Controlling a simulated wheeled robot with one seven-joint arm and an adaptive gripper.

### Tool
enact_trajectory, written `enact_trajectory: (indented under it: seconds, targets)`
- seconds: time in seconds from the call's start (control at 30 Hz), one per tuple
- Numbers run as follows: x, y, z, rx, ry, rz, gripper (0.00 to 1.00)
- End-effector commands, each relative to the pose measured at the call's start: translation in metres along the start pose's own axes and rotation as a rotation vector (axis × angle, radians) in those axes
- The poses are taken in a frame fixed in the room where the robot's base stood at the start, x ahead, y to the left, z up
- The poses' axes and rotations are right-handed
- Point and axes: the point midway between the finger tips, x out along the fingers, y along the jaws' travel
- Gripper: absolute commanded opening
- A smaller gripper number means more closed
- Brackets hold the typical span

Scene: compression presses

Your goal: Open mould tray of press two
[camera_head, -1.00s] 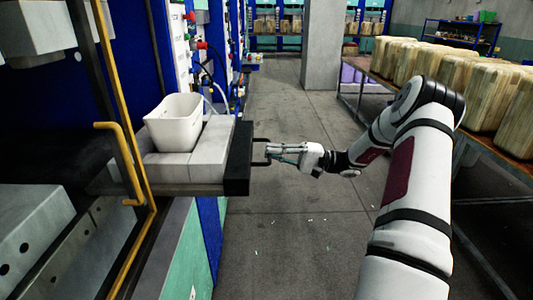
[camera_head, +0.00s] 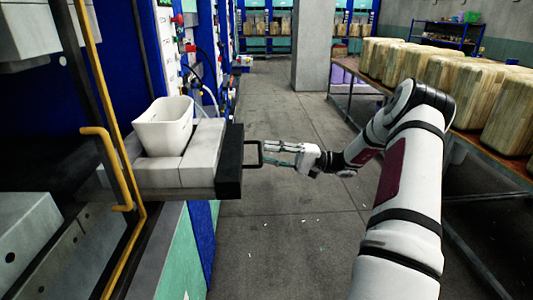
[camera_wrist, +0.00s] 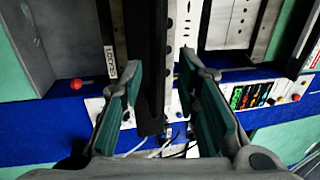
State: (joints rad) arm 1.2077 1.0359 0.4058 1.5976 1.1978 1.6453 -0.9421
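The mould tray (camera_head: 190,186) of the press at left stands out of the machine as a grey slab with a black front block (camera_head: 230,165) and a black loop handle (camera_head: 253,155). My gripper (camera_head: 265,151) is at the handle's outer side, pointing left toward it. In the head view its fingertips overlap the handle's outer edge; contact cannot be told. In the wrist view my gripper (camera_wrist: 160,75) has its two green-padded fingers spread apart. A dark upright bar (camera_wrist: 151,60) shows between and beyond them, not clearly gripped.
A white bin (camera_head: 164,126) sits on the grey blocks of the tray. A yellow bent bar (camera_head: 112,165) stands in front of the press at left. A table (camera_head: 470,140) with several wooden-looking blocks is at right. The floor aisle (camera_head: 290,110) between is clear.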

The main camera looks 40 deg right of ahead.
Motion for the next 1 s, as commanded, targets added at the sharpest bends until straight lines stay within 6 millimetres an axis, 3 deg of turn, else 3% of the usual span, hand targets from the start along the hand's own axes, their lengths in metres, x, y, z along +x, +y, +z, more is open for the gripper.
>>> enact_trajectory:
  seconds: [0.3,0.5,0.7,1.0]
  targets:
    - [-0.065,0.0,-0.001,-0.003,0.004,0.001,0.29]
    - [-0.094,-0.001,-0.001,-0.003,0.001,-0.001,0.29]
    - [-0.104,-0.001,-0.001,-0.004,0.002,-0.001,0.29]
    - [-0.104,-0.001,-0.001,-0.003,0.001,-0.001,0.29]
